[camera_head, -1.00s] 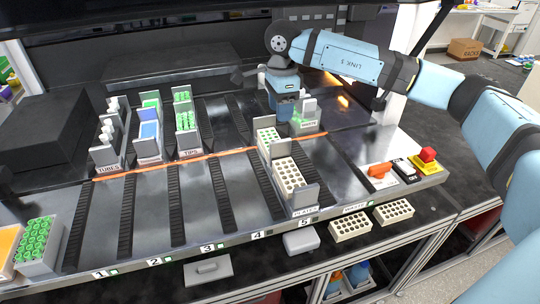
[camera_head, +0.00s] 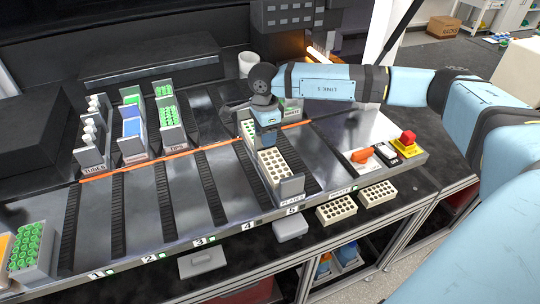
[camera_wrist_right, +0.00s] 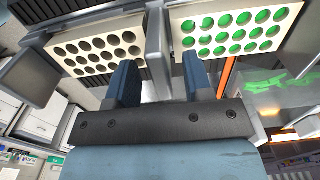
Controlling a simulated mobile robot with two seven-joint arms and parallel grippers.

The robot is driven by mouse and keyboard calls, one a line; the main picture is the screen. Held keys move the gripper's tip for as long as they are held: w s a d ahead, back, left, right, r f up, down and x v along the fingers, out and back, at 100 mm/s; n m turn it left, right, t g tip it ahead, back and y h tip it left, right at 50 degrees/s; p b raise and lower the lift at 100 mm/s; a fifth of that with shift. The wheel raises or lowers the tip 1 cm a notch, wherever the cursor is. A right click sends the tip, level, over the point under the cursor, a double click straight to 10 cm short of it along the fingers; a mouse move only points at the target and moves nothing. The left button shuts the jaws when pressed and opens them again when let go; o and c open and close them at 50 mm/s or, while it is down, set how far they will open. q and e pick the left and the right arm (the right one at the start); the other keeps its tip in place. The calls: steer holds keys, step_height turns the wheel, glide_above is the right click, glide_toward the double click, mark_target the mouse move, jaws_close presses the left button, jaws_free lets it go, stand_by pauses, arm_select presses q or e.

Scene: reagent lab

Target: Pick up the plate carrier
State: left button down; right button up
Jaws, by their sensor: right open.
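The plate carrier (camera_head: 291,187) is a long grey rack labelled PLATES. It stands in the deck lane above number 5 and holds white plates with round wells. My right gripper (camera_head: 268,138) is over the middle of the carrier, pointing down, and partly hides it. In the right wrist view, the open right gripper (camera_wrist_right: 160,82) has one blue finger on each side of the carrier's grey middle divider (camera_wrist_right: 157,50). A plate with dark wells (camera_wrist_right: 97,45) and one with green wells (camera_wrist_right: 232,30) lie on either side. Contact cannot be made out. My left gripper is not in view.
Tube and tip racks (camera_head: 132,148) are at the left back. Red and orange switches (camera_head: 407,138) are at the right. Two loose white plates (camera_head: 337,209) lie in front.

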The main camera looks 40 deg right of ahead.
steer(key=shift+f, duration=0.9)
steer(key=shift+w+f, duration=0.1)
steer(key=shift+f, duration=0.1)
jaws_close()
steer(key=shift+r, duration=0.1)
